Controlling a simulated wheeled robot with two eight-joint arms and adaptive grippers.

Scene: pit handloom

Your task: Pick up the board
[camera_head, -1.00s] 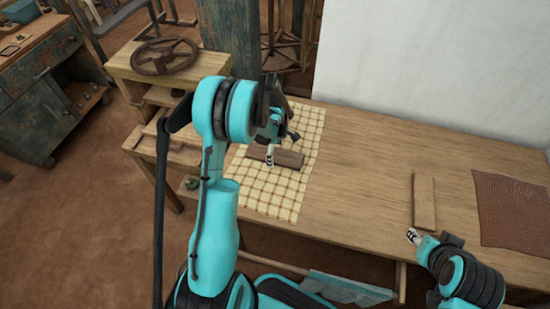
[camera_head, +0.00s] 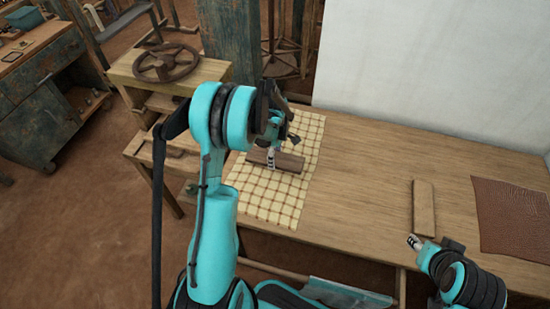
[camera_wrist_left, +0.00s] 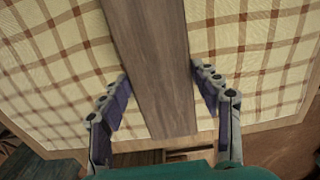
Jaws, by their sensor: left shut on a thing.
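A dark brown wooden board (camera_head: 287,163) lies on a cream cloth with brown checks, on the table. My left gripper (camera_head: 270,161) reaches down to the board's middle from above. In the left wrist view, the board (camera_wrist_left: 153,60) runs between the fingers of my left gripper (camera_wrist_left: 160,78), one on each side, and the jaws are shut on it. The board appears to rest on the cloth. My right gripper (camera_head: 414,242) is at the table's front edge, too small to tell whether open or shut.
A lighter wooden board (camera_head: 424,205) lies just beyond my right gripper. A brown leather sheet (camera_head: 512,213) lies at the right. The checked cloth (camera_head: 262,205) covers the table's left end. A stand with a handwheel (camera_head: 165,63) is at the left. The middle of the table (camera_head: 360,180) is bare.

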